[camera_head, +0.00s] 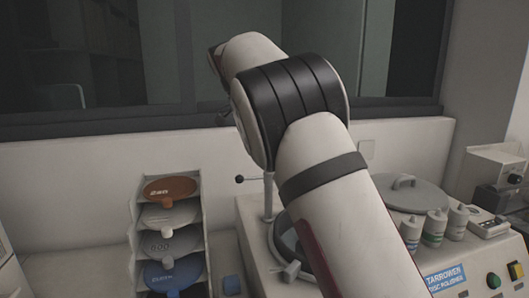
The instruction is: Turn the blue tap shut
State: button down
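I cannot make out a blue tap for certain; my arm covers the middle of the view. A thin upright metal post (268,197) stands at the left of the polishing machine, with a side rod ending in a black knob (239,179). My arm rises from the lower right, bends at a black joint and points away to the upper left. A small dark piece, perhaps part of my gripper (224,116), shows beside that joint. The rest of the gripper is hidden behind the arm, so its fingers cannot be seen.
The polisher (446,278) has a round bowl (284,240) partly behind my arm, a grey lid (412,192) and several bottles (434,229). The bench is clear further left.

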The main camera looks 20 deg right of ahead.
jog(key=shift+r, duration=0.1)
dwell(0.3)
jog(key=c, duration=1.7)
grip_release()
jog(key=shift+w+a+r, duration=0.1)
jog(key=shift+a+r, duration=0.15)
jog(key=shift+r, duration=0.3)
jog(key=a, duration=1.2)
